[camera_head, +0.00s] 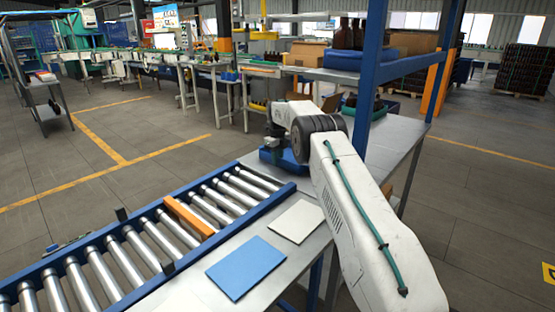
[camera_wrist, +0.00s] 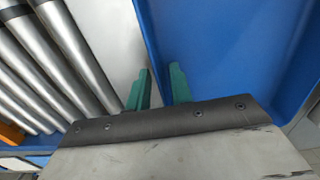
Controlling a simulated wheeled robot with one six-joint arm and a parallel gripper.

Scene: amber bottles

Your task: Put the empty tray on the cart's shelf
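In the wrist view the blue tray (camera_wrist: 235,50) fills the right side; the part of its inside that shows is bare. My gripper (camera_wrist: 161,68) has two green fingers, one on each side of the tray's near wall. Whether they press on the wall or stand apart from it cannot be told.
The roller conveyor (camera_head: 160,225) has a blue frame and an orange bar across it. A blue sheet (camera_head: 246,267) and a white sheet (camera_head: 297,221) lie on the bench. A blue post (camera_head: 370,85) rises close behind my arm. The floor towards the cart is clear.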

